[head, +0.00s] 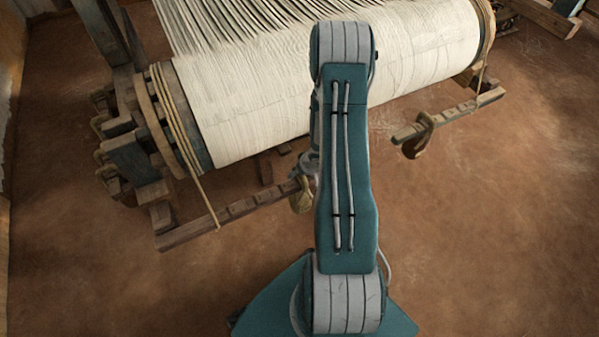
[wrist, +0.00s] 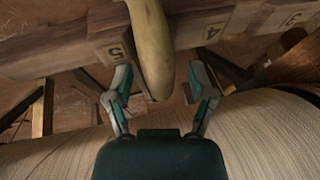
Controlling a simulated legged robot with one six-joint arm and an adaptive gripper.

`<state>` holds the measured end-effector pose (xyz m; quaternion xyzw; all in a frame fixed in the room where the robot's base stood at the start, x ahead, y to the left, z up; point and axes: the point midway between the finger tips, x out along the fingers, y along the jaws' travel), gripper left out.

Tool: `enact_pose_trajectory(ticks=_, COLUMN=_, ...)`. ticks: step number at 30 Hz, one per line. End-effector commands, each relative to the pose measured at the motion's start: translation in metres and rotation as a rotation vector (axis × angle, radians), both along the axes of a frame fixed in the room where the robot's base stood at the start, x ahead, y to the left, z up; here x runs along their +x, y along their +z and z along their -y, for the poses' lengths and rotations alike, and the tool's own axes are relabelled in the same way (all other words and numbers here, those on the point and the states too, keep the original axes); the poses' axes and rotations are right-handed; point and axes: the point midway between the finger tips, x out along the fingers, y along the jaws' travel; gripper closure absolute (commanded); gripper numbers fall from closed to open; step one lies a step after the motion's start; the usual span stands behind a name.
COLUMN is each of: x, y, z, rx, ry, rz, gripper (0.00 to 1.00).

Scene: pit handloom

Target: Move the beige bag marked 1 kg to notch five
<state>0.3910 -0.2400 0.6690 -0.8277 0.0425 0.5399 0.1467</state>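A beige bag (head: 301,197) hangs at the right end of the left notched beam (head: 232,211) in the head view, partly hidden by my arm. In the wrist view a beige bag (wrist: 151,45) lies across the beam (wrist: 60,46), between the plates marked 5 (wrist: 116,53) and 4 (wrist: 213,31), closer to 5. Its weight mark cannot be read. My gripper (wrist: 162,88) is open, one finger on each side of the bag's end, with gaps visible on both sides. In the head view my gripper (head: 309,164) is mostly hidden behind the arm.
A second bag (head: 418,135) hangs at the left end of the right notched beam (head: 462,111). A large cloth roll (head: 250,95) lies close behind the beams and in the lower wrist view (wrist: 50,150). The earthen floor in front is clear.

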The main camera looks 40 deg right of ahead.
Motion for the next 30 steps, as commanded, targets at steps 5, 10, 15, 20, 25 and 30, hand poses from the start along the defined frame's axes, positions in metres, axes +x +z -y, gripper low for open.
enact_pose_trajectory(ticks=5, x=-0.001, y=-0.001, z=0.000, rx=0.001, ry=0.000, rz=-0.003, gripper=0.29)
enact_pose_trajectory(ticks=10, x=-0.004, y=0.008, z=0.001, rx=0.000, ry=-0.002, rz=0.000, gripper=0.29)
enact_pose_trajectory(ticks=15, x=-0.015, y=0.034, z=0.004, rx=-0.003, ry=0.000, rz=0.001, gripper=0.29)
enact_pose_trajectory(ticks=20, x=-0.026, y=0.059, z=0.007, rx=-0.003, ry=-0.002, rz=0.001, gripper=0.29)
enact_pose_trajectory(ticks=25, x=-0.038, y=0.085, z=0.010, rx=-0.002, ry=-0.001, rz=0.000, gripper=0.29)
enact_pose_trajectory(ticks=30, x=-0.046, y=0.102, z=0.011, rx=0.000, ry=-0.001, rz=0.001, gripper=0.29)
